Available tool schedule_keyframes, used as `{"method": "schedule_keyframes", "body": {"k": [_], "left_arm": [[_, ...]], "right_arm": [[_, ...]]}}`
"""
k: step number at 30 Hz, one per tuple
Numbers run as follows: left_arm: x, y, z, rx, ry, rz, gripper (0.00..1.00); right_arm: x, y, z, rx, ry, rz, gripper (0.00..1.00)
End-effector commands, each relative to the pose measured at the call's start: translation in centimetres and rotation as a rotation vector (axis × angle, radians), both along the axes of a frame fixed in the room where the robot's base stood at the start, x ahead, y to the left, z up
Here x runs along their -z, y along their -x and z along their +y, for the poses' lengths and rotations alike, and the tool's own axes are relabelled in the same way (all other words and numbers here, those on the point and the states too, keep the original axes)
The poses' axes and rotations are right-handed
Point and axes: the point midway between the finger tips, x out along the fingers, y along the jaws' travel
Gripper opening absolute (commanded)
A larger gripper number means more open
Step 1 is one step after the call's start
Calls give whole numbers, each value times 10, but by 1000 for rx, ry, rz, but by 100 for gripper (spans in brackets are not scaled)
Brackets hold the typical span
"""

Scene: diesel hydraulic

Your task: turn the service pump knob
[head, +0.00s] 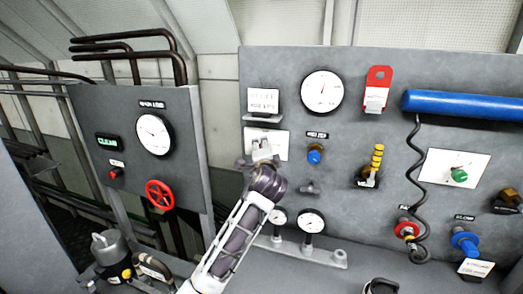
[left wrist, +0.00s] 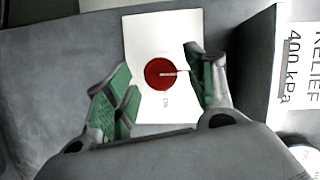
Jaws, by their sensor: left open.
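A round red knob (left wrist: 160,74) with a pale pointer line sits on a white plate (left wrist: 142,42) in the left wrist view. The small lettering below it is too blurred to read fully. My left gripper (left wrist: 158,62) is open, with its green-padded fingers on either side of the knob; contact cannot be told. In the head view the left gripper (head: 261,158) is in front of the white plate (head: 280,142) on the grey panel, and it hides the knob there. My right gripper is not in view.
A label holder reading RELIEF 400 kPa (left wrist: 299,65) juts out close to the right finger. The grey panel (head: 350,215) also carries gauges (head: 322,91), a blue knob (head: 314,156), a yellow-topped fitting (head: 376,160) and a blue cylinder (head: 465,104). A red handwheel (head: 160,194) is further left.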

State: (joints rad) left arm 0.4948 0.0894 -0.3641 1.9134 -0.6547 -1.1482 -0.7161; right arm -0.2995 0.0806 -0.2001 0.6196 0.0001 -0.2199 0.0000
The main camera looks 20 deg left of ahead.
Motion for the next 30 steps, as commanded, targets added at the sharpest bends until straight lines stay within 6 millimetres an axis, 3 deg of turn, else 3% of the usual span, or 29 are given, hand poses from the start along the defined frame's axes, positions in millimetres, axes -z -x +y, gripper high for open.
{"method": "schedule_keyframes", "body": {"k": [18, 30], "left_arm": [[-5, 71, -26, 0, 1, 2, 55], [-7, 87, -31, -2, 1, 2, 55]], "right_arm": [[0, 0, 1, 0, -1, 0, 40], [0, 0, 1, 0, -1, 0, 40]]}}
